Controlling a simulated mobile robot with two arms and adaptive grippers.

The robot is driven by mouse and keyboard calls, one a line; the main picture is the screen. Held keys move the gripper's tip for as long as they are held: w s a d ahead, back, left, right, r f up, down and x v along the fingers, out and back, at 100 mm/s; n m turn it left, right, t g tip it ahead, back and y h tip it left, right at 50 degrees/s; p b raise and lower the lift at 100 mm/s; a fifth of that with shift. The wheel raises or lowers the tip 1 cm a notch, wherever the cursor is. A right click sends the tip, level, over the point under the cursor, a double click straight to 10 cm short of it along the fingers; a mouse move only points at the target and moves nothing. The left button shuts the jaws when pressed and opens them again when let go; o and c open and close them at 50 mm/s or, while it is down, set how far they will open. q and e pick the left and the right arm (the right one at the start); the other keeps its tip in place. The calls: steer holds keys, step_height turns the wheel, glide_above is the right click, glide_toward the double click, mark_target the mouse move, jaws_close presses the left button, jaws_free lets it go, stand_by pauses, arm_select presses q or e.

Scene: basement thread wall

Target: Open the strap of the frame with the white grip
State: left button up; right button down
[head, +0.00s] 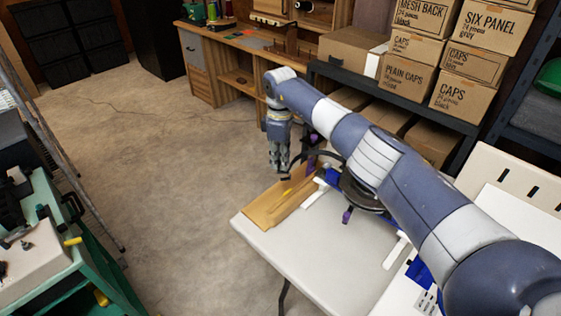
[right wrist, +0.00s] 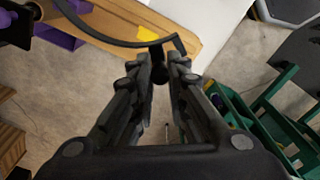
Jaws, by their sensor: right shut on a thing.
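My right gripper (head: 278,166) points down beside the table's far left corner. In the right wrist view its fingers (right wrist: 165,60) are shut on the end of a thin black curved strap (right wrist: 112,41). The strap (head: 314,154) arcs from a dark frame (head: 360,197) that my right arm partly covers. A purple grip (head: 347,215) shows at the frame's near side, and purple parts show in the wrist view (right wrist: 62,35). I cannot make out a white grip clearly. My left gripper is not in view.
A wooden board (head: 265,210) with a yellow piece (right wrist: 147,33) lies at the table's (head: 330,248) edge. A green cart (head: 88,265) stands at the left. A wooden bench (head: 205,60) and shelved cartons (head: 404,74) stand behind. The concrete floor (head: 160,140) between is clear.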

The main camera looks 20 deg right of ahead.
stand_by(0.3)
steer(key=c, duration=1.5)
jaws_free()
steer(key=shift+r, duration=0.15)
step_height(320, 180, up, 12)
steer(key=shift+f, duration=0.1)
steer(key=shift+f, duration=0.1)
